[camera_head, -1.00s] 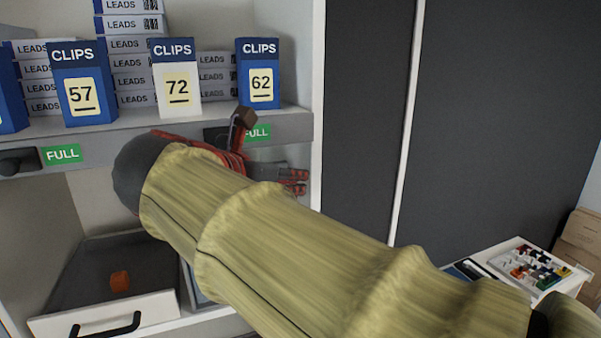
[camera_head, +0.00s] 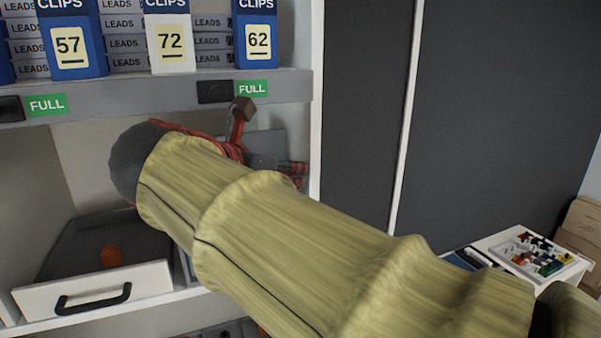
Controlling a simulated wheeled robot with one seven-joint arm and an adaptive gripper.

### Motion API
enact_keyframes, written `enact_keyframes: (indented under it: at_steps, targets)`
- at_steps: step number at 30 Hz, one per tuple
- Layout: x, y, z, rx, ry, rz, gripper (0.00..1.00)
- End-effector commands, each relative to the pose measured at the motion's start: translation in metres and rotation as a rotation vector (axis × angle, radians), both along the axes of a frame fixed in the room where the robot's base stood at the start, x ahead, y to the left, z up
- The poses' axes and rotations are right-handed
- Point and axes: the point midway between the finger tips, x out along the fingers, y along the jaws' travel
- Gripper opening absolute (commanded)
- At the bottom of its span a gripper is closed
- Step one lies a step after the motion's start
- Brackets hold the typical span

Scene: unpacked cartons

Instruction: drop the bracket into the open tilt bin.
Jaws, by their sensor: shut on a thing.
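The tilt bin (camera_head: 145,280) at lower left is open, with a white front, a black handle (camera_head: 93,299) and a dark inside. A small orange-brown piece (camera_head: 111,256) lies in it. My gripper (camera_head: 292,175), with red and dark fingers, is right of the bin and higher in the picture, beneath the shelf edge. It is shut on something. My sleeved arm crosses in front and hides part of the gripper. I cannot make out the bracket clearly at the fingers.
The grey shelf edge (camera_head: 155,92) above my gripper has green FULL labels (camera_head: 46,105) and carries CLIPS boxes (camera_head: 170,40). A white upright (camera_head: 316,120) stands right of the gripper. A side table (camera_head: 495,240) with a tray of coloured pieces stands at right.

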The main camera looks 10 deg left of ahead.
Motion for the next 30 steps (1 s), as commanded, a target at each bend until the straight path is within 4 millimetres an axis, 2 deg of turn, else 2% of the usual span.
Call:
enact_keyframes:
  at_steps: [12, 22, 26, 30]
  targets:
    - [0.0, 0.0, 0.0, 0.0, 0.0, 0.0, 0.47]
    - [-0.003, 0.001, 0.001, 0.0, 0.0, 0.0, 0.47]
    - [-0.015, 0.006, 0.007, 0.001, -0.001, 0.004, 0.47]
    - [-0.039, 0.013, 0.017, 0.002, -0.002, 0.005, 0.47]
